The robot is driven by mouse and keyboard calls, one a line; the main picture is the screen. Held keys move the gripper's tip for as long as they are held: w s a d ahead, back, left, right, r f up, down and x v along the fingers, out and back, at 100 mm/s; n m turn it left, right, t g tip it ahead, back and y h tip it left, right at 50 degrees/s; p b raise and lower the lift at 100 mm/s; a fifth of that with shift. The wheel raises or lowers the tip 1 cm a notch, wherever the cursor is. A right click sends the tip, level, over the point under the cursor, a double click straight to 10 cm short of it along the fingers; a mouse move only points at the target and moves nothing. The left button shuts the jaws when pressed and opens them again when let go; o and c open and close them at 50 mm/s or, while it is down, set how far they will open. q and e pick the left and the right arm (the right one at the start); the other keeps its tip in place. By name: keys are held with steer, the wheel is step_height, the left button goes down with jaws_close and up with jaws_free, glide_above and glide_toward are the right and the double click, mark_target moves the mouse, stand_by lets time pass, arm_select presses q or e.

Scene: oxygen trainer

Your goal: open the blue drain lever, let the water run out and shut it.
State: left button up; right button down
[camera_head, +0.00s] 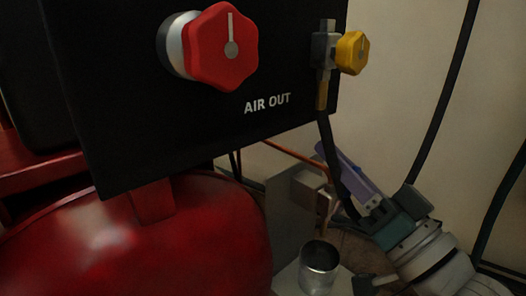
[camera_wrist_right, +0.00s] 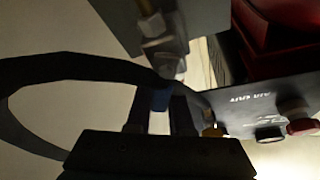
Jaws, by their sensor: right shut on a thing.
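The blue drain lever (camera_head: 345,172) is the slanting blue-purple bar low in the head view, beside the small metal drain fitting (camera_head: 312,183). My right gripper (camera_head: 372,208) is at the lower right end of the bar. In the right wrist view its two dark fingers are shut on a small blue piece of the lever (camera_wrist_right: 160,99), close to the metal fitting (camera_wrist_right: 165,45). An open metal cup (camera_head: 318,277) stands upright below the fitting. I see no running water, and the cup's inside is dark. My left gripper is not in view.
A black panel (camera_head: 125,110) marked AIR OUT carries a red knob (camera_head: 224,48) and a yellow knob (camera_head: 352,53). A black hose (camera_head: 328,145) hangs from the yellow knob's fitting close to my right gripper. A red tank (camera_head: 150,250) fills the lower left.

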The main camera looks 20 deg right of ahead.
stand_by(0.3)
steer(key=c, duration=0.8)
jaws_free()
steer(key=p+v, duration=0.2)
steer(key=v, duration=0.8)
steer(key=shift+r, duration=0.1)
